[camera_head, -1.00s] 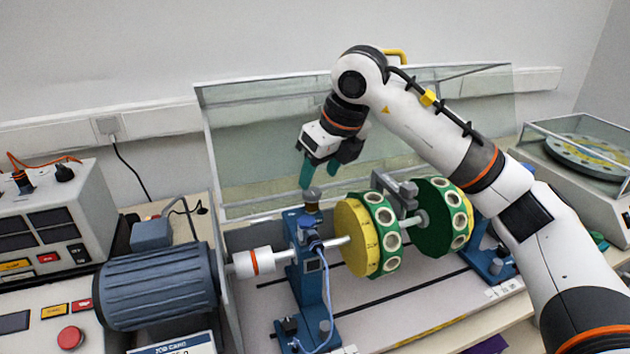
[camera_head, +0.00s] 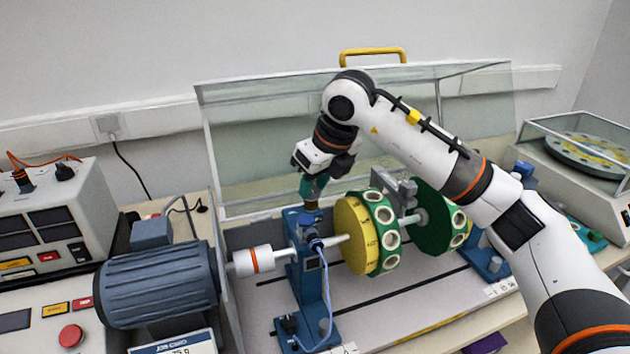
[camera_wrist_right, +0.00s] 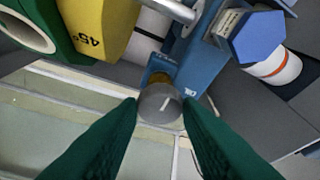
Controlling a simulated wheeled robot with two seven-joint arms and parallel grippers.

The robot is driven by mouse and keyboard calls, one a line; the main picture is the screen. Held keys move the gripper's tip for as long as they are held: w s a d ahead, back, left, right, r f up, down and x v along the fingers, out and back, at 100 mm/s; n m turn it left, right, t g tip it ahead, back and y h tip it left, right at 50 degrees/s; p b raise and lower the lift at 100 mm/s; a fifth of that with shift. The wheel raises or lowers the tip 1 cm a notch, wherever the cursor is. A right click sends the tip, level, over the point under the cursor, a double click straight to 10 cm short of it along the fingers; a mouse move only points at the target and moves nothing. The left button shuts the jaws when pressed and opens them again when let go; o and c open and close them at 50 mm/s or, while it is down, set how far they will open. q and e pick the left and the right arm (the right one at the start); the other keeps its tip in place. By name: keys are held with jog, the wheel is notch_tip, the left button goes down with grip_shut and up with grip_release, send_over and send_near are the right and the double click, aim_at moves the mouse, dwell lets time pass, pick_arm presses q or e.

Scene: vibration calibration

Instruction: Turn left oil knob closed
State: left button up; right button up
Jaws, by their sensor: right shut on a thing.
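The left oil knob (camera_wrist_right: 161,106) is a round grey knob with a white line on its top, seen in the right wrist view. It sits on top of the blue left bearing stand (camera_head: 309,275), above a small brass-coloured part. My right gripper (camera_head: 312,188) points down over the stand. Its green fingers are shut on the knob, one on each side. In the head view the fingers mostly hide the knob. My left gripper is in neither view.
Yellow-green discs (camera_head: 358,235) on the shaft stand close to the right of the stand. A blue-grey motor (camera_head: 160,285) is at the left. A clear raised cover (camera_head: 255,150) stands behind. A blue cable (camera_head: 327,290) runs down the stand.

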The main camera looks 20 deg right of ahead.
jog(key=shift+n, duration=0.3)
jog(key=n+y, duration=0.1)
jog(key=n, duration=0.1)
jog(key=shift+w+d+n+g, duration=0.1)
jog(key=shift+d+n+g, duration=0.05)
jog(key=shift+n+g, duration=0.2)
jog(key=n, duration=0.2)
jog(key=n+g+y+p, duration=0.1)
jog(key=n, duration=0.1)
jog(key=shift+w+d+r+n, duration=0.1)
jog(key=shift+w+r+n, duration=0.1)
jog(key=shift+n, duration=0.15)
jog(key=n+g+p, duration=0.1)
jog(key=n, duration=0.1)
jog(key=n+g+p, duration=0.1)
jog(key=n, duration=0.2)
jog(key=shift+w+g+y, duration=0.2)
jog(key=shift+g+y, duration=0.05)
jog(key=shift+y, duration=0.15)
jog(key=shift+w+f+n+g+h+p, duration=0.15)
jog(key=shift+n+g+p, duration=0.25)
jog(key=shift+n, duration=0.8)
jog(key=shift+w+n+g+h+p, duration=0.15)
jog(key=shift+n+g+p, duration=0.25)
jog(key=shift+n, duration=0.8)
jog(key=shift+s, duration=0.1)
jog(key=o, duration=1)
